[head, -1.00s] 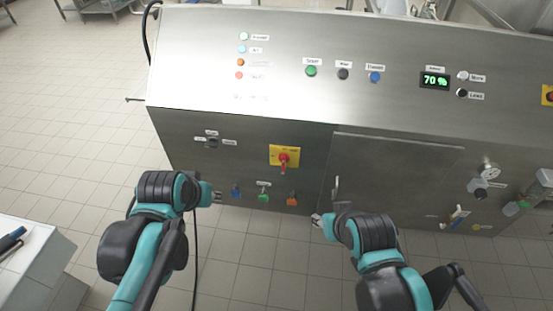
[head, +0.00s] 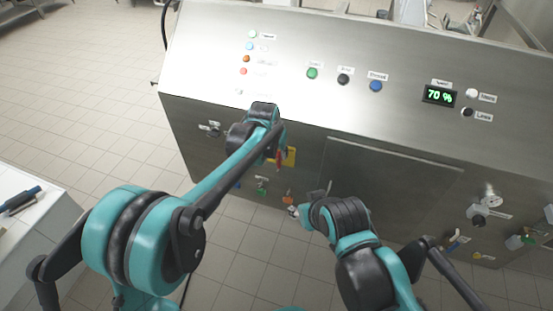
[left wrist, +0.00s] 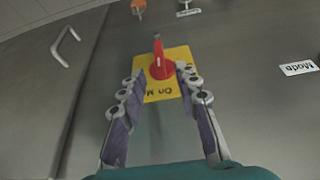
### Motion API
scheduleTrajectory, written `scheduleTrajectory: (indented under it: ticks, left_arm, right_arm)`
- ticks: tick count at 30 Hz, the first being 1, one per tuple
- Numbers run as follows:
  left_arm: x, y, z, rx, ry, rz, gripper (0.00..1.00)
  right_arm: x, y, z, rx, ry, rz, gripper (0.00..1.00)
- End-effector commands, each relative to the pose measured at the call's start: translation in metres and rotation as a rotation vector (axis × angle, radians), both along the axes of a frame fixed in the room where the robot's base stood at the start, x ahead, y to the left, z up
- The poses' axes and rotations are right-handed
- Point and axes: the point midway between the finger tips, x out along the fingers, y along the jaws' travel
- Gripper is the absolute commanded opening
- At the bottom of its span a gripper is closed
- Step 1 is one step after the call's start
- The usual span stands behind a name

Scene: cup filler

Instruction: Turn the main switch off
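The main switch is a red rotary handle on a yellow plate on the front of the steel cabinet. In the left wrist view its red handle (left wrist: 159,62) stands upright in the picture, and the yellow plate (left wrist: 177,53) shows behind it. My left gripper (left wrist: 160,78) is open, its two fingers apart on either side of the switch's lower part; whether they touch it I cannot tell. In the head view my left arm hides most of the switch, with the plate (head: 290,157) partly showing. My right gripper (head: 296,212) is low before the cabinet; its fingers are too small to judge.
Green, black and blue buttons and a 70 % display (head: 439,95) sit on the sloped panel. A closed door with a handle (left wrist: 66,42) is beside the switch. An orange knob (left wrist: 138,7) is near the switch. A white table (head: 30,225) stands at the left.

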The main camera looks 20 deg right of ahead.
Motion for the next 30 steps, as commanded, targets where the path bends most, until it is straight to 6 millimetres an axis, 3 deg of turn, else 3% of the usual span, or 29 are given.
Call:
scheduleTrajectory:
  ticks: [3, 9, 20, 24, 30]
  left_arm:
    - [0.007, -0.005, -0.024, 0.0, 0.0, 0.001, 0.32]
    - [0.015, -0.01, -0.046, -0.001, -0.001, 0.001, 0.32]
    - [0.018, -0.011, -0.05, 0.0, -0.001, 0.001, 0.32]
    - [0.018, -0.011, -0.05, 0.0, -0.001, 0.001, 0.0]
    - [0.018, -0.011, -0.05, -0.001, 0.0, 0.002, 0.0]
  right_arm:
    - [0.0, 0.0, -0.013, 0.0, 0.0, 0.0, 0.4]
    - [0.0, 0.0, -0.022, 0.0, 0.0, 0.0, 0.4]
    - [0.0, 0.0, -0.023, 0.0, 0.0, 0.0, 0.4]
    - [0.0, 0.0, -0.023, 0.0, 0.0, 0.0, 0.4]
    - [0.0, 0.0, -0.023, 0.0, 0.0, 0.0, 0.4]
